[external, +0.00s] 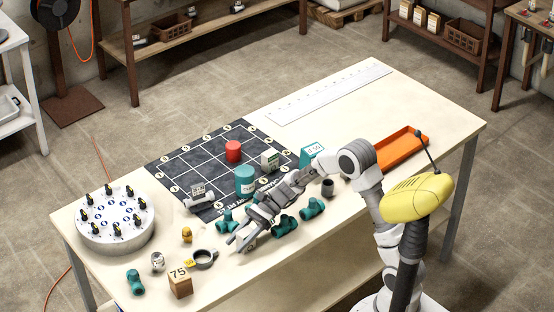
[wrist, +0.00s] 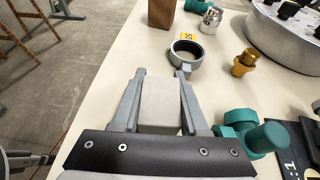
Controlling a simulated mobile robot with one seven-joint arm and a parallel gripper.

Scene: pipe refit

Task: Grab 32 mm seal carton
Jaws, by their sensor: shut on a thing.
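My gripper (wrist: 162,78) is shut on a plain pale box (wrist: 160,104), which sits between its two fingers in the wrist view. No label shows on the side facing the wrist camera, so I cannot read a size on it. In the external view my gripper (external: 243,240) is low over the front middle of the table, and the box is mostly hidden by the fingers. I cannot tell whether the box touches the table.
Teal pipe fittings (external: 285,225) lie close beside my gripper. A gridded mat (external: 205,160) with cans lies behind. The back right tabletop is mostly clear.

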